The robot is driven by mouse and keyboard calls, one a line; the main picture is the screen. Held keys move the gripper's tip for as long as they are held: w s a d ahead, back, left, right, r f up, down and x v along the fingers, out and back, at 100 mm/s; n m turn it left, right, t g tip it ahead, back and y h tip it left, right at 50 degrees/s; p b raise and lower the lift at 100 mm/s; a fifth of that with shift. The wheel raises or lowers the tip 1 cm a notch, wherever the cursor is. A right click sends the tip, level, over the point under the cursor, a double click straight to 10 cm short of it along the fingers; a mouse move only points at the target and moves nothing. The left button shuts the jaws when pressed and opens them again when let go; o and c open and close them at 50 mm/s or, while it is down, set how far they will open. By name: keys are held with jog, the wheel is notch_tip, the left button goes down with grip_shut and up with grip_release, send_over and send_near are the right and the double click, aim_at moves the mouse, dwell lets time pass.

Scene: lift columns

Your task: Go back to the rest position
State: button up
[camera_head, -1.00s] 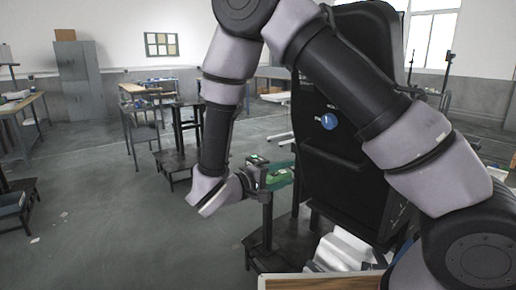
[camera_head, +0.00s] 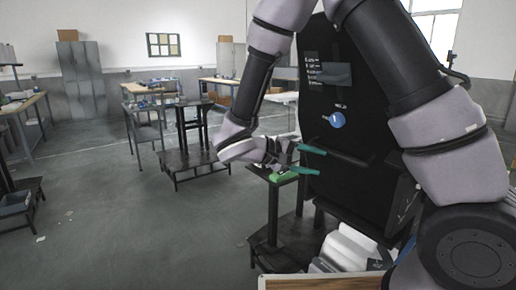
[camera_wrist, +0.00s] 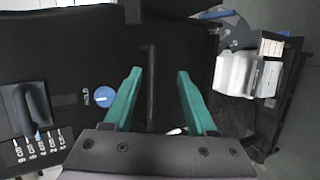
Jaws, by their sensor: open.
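My gripper (camera_head: 318,160) has green fingers and is open and empty. In the head view it is raised in front of the tall black column (camera_head: 345,110), to the left of its lower middle.
A black stand (camera_head: 272,215) stands close below my gripper. White bundled material (camera_head: 345,250) lies at the column's foot. Another black stand (camera_head: 190,150) and workbenches (camera_head: 140,90) stand farther back.

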jog(key=s+d+r+m+g+y, duration=0.5)
jog(key=s+d+r+y, duration=0.2)
jog(key=d+y, duration=0.15)
jog(key=s+r+m+t+y, duration=0.1)
jog(key=r+t+y, duration=0.2)
jog(key=r, duration=0.3)
jog(key=s+d+r+m+t+y, duration=0.1)
jog(key=s+r+m+t+y, duration=0.1)
jog(key=r+t+y, duration=0.2)
notch_tip(320, 180, up, 2)
jog(key=shift+d+m+t, duration=0.25)
jog(key=shift+m+t, duration=0.05)
jog(key=shift+d, duration=0.1)
